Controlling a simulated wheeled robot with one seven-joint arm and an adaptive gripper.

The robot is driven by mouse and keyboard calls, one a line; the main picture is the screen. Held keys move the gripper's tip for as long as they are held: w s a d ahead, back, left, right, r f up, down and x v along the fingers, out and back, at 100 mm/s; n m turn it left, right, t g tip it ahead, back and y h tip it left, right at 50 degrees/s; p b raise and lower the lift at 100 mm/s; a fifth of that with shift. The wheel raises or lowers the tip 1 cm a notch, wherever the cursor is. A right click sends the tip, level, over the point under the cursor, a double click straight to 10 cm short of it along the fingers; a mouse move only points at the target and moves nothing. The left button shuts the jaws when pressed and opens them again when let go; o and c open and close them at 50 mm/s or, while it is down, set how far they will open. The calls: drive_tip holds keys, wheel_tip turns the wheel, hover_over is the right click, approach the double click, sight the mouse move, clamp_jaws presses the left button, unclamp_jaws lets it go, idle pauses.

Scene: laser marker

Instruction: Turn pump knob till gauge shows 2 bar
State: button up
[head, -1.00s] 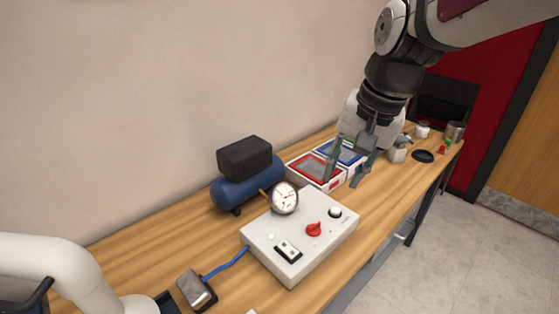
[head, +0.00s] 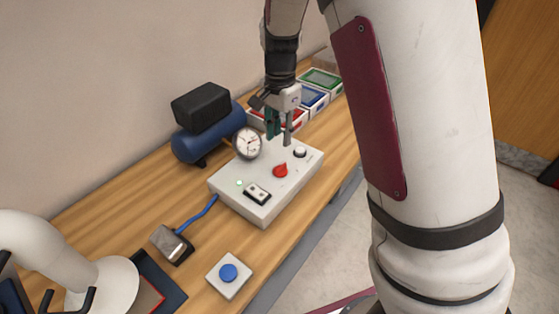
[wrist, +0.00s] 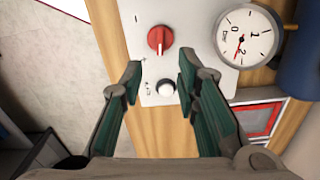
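The red pump knob (head: 281,170) is on top of a white control box (head: 245,205). It also shows in the wrist view (wrist: 160,40), just beyond my fingertips. The round white gauge (head: 247,142) stands at the box's back edge. In the wrist view the gauge (wrist: 248,35) has a red needle pointing down and slightly left, near the 2; the exact reading is unclear. My gripper (head: 279,139) is open and empty, fingers downward above the box, close to the knob but apart from it. In the wrist view my gripper (wrist: 160,66) has its fingertips spread wide.
A white button (head: 300,152) sits near the knob, and a rocker switch (head: 257,194) is at the box's front. A blue compressor tank (head: 205,132) stands behind left. Colored trays (head: 317,97) lie behind my gripper. A blue button (head: 228,272) is on the front table.

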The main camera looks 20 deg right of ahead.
sight(280, 166)
wheel_tip(280, 166, down, 11)
drive_tip(key=shift+r, duration=0.2)
drive_tip(key=shift+c, duration=0.3)
clamp_jaws()
